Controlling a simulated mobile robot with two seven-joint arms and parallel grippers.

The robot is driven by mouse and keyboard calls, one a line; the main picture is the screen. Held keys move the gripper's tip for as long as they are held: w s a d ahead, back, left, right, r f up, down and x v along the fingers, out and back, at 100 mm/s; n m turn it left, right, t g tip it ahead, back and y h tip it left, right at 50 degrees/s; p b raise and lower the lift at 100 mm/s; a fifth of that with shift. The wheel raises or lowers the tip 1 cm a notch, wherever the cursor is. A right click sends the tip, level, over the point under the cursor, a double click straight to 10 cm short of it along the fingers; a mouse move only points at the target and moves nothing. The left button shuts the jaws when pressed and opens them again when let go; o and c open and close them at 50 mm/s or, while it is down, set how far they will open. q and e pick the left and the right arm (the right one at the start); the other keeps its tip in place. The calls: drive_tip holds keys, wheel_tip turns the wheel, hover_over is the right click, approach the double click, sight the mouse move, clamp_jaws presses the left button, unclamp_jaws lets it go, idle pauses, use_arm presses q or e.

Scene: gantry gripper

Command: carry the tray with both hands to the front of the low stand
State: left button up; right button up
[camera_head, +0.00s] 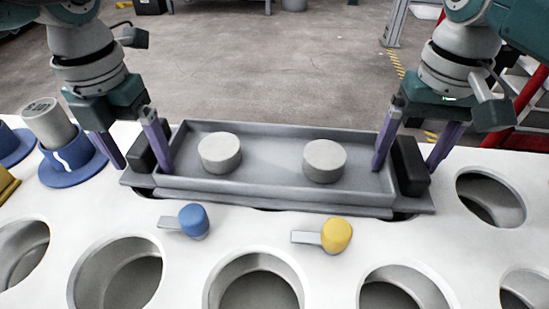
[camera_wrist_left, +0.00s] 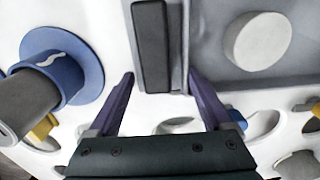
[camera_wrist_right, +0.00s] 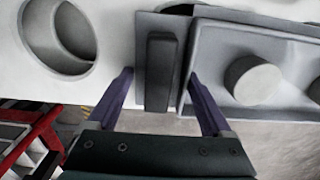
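The grey tray (camera_head: 270,184) sits on the white surface with two pale round discs in it, a left disc (camera_head: 219,153) and a right disc (camera_head: 324,161). It has a dark handle block at each end, the left handle (camera_wrist_left: 151,45) and the right handle (camera_wrist_right: 160,72). My left gripper (camera_head: 140,165) is open, its purple fingers on either side of the left handle, with gaps showing. My right gripper (camera_head: 408,165) is open, its fingers on either side of the right handle, also with gaps. I cannot pick out the low stand.
The white surface (camera_head: 240,235) has several large round holes. A blue knob (camera_head: 193,221) and a yellow knob (camera_head: 337,235) stand just in front of the tray. A blue flanged piece with a grey cylinder (camera_head: 50,123) stands at the left. Open floor (camera_head: 270,75) lies behind.

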use_arm(q)
drive_tip(key=shift+a, duration=0.25)
drive_tip(key=c, duration=1.2)
use_arm(e)
drive_tip(key=shift+d, duration=0.25)
drive_tip(key=c, duration=1.2)
drive_tip(key=shift+r, duration=0.1)
